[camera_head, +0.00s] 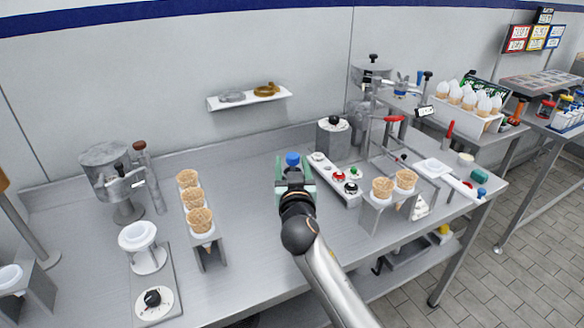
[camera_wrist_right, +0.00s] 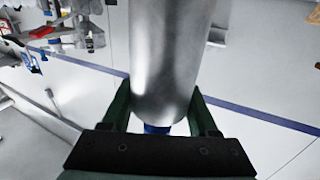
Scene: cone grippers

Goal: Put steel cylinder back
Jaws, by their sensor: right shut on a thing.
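My right gripper (camera_head: 293,181) is over the middle of the steel counter. It is shut on the steel cylinder. The cylinder (camera_wrist_right: 170,60) is a smooth metal tube between the two green fingers (camera_wrist_right: 160,112) in the right wrist view. A blue knob (camera_head: 292,158) shows at the gripper in the head view, and a bit of blue (camera_wrist_right: 157,129) shows at the cylinder's end in the wrist view. In the head view my gripper and arm hide most of the cylinder. My left gripper is not in view.
Right of my gripper is a white strip (camera_head: 326,173) with red, black and green knobs. Cone holders stand left (camera_head: 207,248) and right (camera_head: 376,211). A wall shelf (camera_head: 216,104) hangs behind.

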